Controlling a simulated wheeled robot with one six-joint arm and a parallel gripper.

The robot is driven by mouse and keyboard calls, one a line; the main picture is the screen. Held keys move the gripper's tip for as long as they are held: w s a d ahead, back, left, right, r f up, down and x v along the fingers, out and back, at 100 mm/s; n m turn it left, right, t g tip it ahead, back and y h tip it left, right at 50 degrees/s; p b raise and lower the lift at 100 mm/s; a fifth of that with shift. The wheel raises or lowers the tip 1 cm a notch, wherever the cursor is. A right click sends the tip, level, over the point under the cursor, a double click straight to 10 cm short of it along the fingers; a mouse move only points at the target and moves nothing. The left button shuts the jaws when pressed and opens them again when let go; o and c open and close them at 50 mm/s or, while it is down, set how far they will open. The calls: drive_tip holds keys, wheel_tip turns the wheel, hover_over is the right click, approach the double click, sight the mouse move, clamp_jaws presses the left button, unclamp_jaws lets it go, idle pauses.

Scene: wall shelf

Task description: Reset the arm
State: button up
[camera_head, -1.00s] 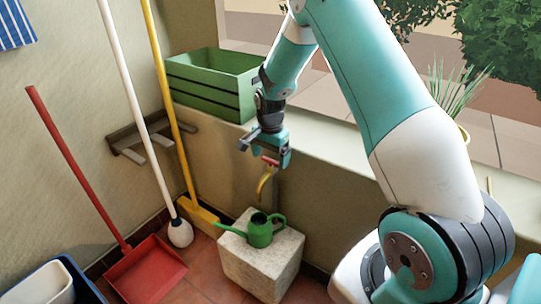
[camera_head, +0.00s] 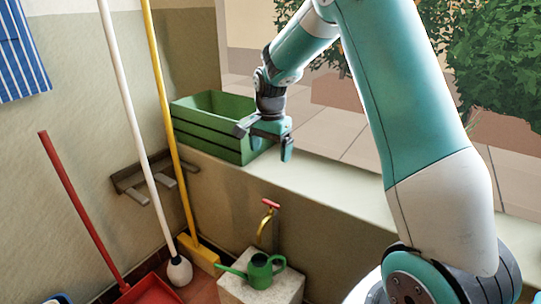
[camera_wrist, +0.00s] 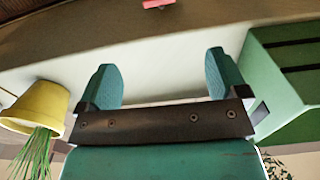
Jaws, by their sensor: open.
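My teal and white arm (camera_head: 405,110) reaches across the right half of the head view and bends down at its wrist. My gripper (camera_head: 264,143) is open and empty, above the window ledge and in front of the green crate. In the wrist view its two teal fingers stand well apart, with nothing between them (camera_wrist: 162,75).
A green slatted crate (camera_head: 210,140) stands on the ledge (camera_head: 330,183), close to my gripper. Below are a tap with a red handle (camera_head: 270,203) and a green watering can (camera_head: 260,271) on a stone block. Long-handled tools lean left. A yellow plant pot (camera_wrist: 35,107) shows in the wrist view.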

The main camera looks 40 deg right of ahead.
idle(0.5)
drive_tip(key=s+a+r+n+y, duration=0.1)
drive_tip(key=s+a+r+n, duration=0.25)
drive_tip(key=a, duration=0.35)
drive_tip(key=s+a+r+n, duration=0.3)
drive_tip(key=s+a+n, duration=0.2)
drive_tip(key=a, duration=0.1)
drive_tip(key=s+a+r+n+y, duration=0.2)
drive_tip(key=s+a+n, duration=0.35)
drive_tip(key=s, duration=0.45)
drive_tip(key=s+a+r+n+y, duration=0.1)
drive_tip(key=s+a+n, duration=0.45)
drive_tip(key=s, duration=0.35)
wheel_tip(320, 180, up, 23)
drive_tip(key=s+n+p, duration=0.1)
drive_tip(key=p, duration=2.1)
drive_tip(key=shift+s+f+n+p, duration=0.15)
drive_tip(key=shift+n+p, duration=0.2)
